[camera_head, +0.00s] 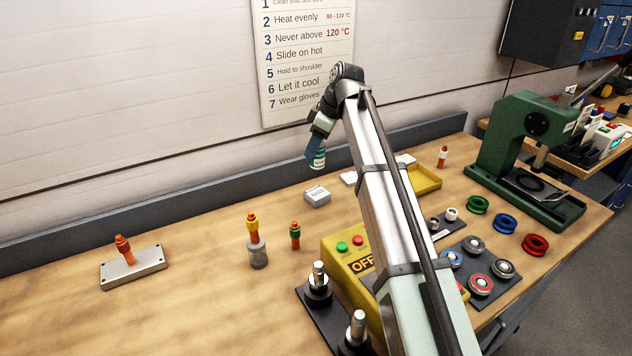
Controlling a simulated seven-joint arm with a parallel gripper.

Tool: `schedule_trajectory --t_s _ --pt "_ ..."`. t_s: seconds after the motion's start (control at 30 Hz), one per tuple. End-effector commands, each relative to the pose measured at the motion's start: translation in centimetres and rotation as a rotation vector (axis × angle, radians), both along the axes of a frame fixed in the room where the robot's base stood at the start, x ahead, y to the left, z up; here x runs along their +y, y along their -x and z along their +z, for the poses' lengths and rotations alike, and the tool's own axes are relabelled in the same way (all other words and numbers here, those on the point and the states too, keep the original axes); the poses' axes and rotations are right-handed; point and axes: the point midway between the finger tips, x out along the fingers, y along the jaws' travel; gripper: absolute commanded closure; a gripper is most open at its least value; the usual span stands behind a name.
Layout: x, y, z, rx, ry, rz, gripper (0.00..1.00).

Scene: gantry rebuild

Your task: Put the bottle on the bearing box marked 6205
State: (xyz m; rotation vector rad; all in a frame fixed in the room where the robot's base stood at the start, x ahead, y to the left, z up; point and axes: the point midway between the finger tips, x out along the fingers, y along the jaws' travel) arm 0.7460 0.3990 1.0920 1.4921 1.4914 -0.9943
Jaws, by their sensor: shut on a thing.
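My gripper (313,147) is shut on a small bottle (318,161) with a white and green label. It holds the bottle in the air over the back of the bench, and the fingers hide its upper part. A pale grey box (317,196) lies below on the bench, slightly nearer the camera. Another pale box (348,179) lies to its right, partly hidden by my arm. A further pale box (405,160) shows just right of my arm. No marking on the boxes is readable, so I cannot tell which is 6205.
A yellow tray (427,181) lies right of my arm. A yellow control box (352,262) and a green press (512,140) stand on the bench.

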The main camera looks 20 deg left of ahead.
Motion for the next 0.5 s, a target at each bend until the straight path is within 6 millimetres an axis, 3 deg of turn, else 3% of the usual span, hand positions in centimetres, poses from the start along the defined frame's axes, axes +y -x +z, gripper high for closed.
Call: schedule_trajectory --t_s 0.23,0.5 --pt "0.0 0.1 -4.1 0.002 0.001 -0.002 0.83" --pt "0.0 0.1 -6.1 0.001 0.001 -0.002 0.83"
